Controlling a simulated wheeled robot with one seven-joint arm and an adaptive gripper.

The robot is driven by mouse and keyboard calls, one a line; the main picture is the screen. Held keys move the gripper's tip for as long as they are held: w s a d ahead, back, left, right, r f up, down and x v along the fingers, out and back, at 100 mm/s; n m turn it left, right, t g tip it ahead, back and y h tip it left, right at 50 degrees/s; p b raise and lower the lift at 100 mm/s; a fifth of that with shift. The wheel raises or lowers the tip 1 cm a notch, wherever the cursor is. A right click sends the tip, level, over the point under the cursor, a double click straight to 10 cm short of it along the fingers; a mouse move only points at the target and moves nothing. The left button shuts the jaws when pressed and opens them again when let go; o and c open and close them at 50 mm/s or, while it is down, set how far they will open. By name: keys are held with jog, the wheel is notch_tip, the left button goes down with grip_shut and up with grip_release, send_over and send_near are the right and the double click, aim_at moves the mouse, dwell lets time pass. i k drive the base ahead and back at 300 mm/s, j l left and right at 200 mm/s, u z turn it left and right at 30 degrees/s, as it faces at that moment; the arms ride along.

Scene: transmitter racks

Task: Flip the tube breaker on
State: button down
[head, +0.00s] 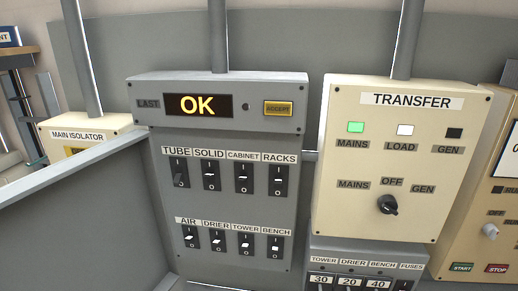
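The tube breaker (180,173) is a black switch at the left end of the upper row on a grey breaker panel (226,204). A white "TUBE" label (176,151) sits above it. Its lever looks dark grey and sits low in the slot, unlike the white levers of the breakers beside it. The solid breaker (211,177) is just to its right. My gripper is not in view, and nothing covers the tube breaker.
Above the breakers, a display (198,105) reads "OK", beside a yellow accept button (278,108). A cream transfer box (376,220) stands to the right. At the left, a grey panel edge (75,170) slants in front of the main isolator (85,135).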

aim_at(177, 180)
jog(key=u, duration=1.25)
jog(key=i+j+z, duration=0.1)
jog(key=j+z, duration=0.15)
jog(key=j, duration=0.2)
